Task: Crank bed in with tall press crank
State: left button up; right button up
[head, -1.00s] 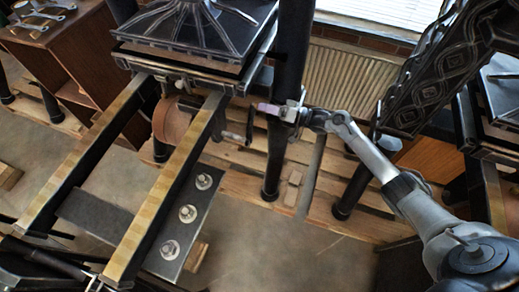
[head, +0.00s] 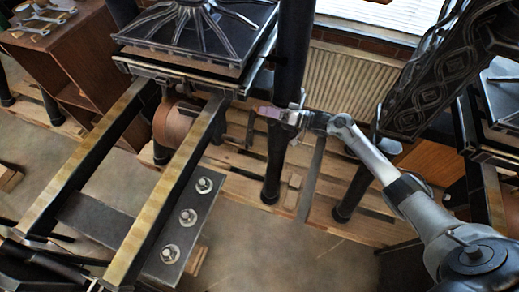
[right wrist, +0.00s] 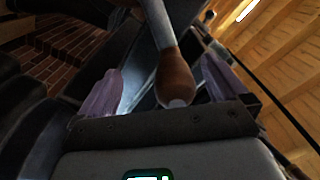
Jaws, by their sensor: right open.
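The tall press stands at upper left in the head view, with two long rails (head: 165,195) running toward the lower left. Its dark bed (head: 175,72) sits at the far end of the rails, under the ribbed black plate (head: 190,32). My right gripper (head: 268,111) is beside the press's right post, with its pinkish fingers pointing left. In the right wrist view the open fingers (right wrist: 160,88) stand either side of the crank's brown wooden handle (right wrist: 175,77), with gaps on both sides. In the head view the crank is hard to make out. My left gripper is not visible.
A brown drum (head: 172,127) sits between the rails. A bolted metal plate (head: 185,222) lies right of them. A black post (head: 277,160) stands just behind my right gripper. A wooden cabinet (head: 75,62) is at upper left, and another patterned press (head: 425,85) at right.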

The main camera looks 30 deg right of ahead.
jog(key=p+v, duration=0.3)
jog(key=v, duration=0.4)
jog(key=shift+s, duration=0.15)
dwell(0.3)
jog(key=shift+d, duration=0.15)
